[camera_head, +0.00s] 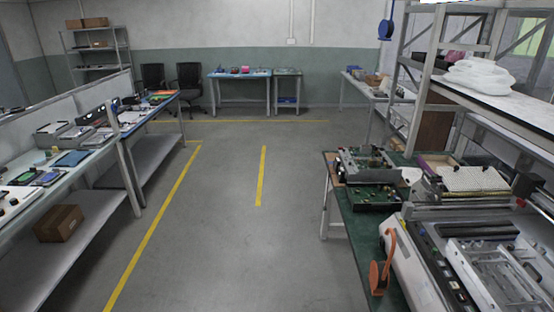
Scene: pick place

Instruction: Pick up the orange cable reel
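An orange object that looks like the cable reel (378,279) is at the lower right. It has a round lower part and a thin curved upper part that rises beside a light grey machine (408,268). It is at the near left part of the green-topped bench (356,240). I cannot tell whether it touches the machine. My gripper is not in view.
Open grey floor (215,230) with yellow lines runs between the right bench and the left workbenches (88,165). Electronic units (368,192) crowd the green bench. A metal shelf frame (427,85) rises behind it. A blue reel (386,29) hangs on the far wall.

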